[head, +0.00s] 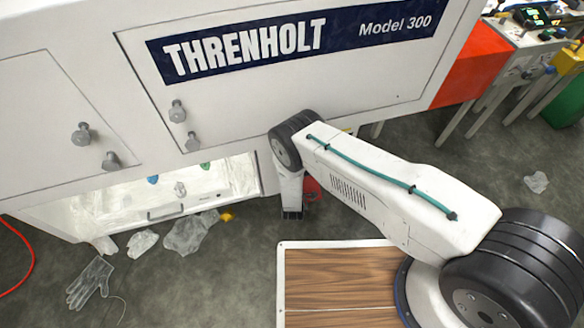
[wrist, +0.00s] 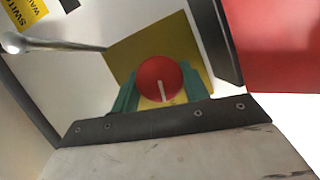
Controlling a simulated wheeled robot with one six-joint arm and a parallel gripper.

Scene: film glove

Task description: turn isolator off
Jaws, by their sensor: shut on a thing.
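The isolator's round red knob (wrist: 158,72) shows in the wrist view, mounted on a yellow plate (wrist: 196,52). A white mark on the knob runs from near its middle toward the bottom of the picture, almost straight. My gripper (wrist: 158,86) has its two green fingers on the left and right sides of the knob and is shut on it. The lower part of the knob is close to the dark gripper body. In the head view my arm hides the knob and the fingers, so I cannot make out the grip there.
The white Threnholt machine (head: 240,95) fills the upper left, with several grey knobs on its doors. A metal rod (wrist: 60,45) stands near the plate's left side. A red panel (wrist: 275,45) lies to the right. Clear wrapping and a glove (head: 90,282) lie on the floor.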

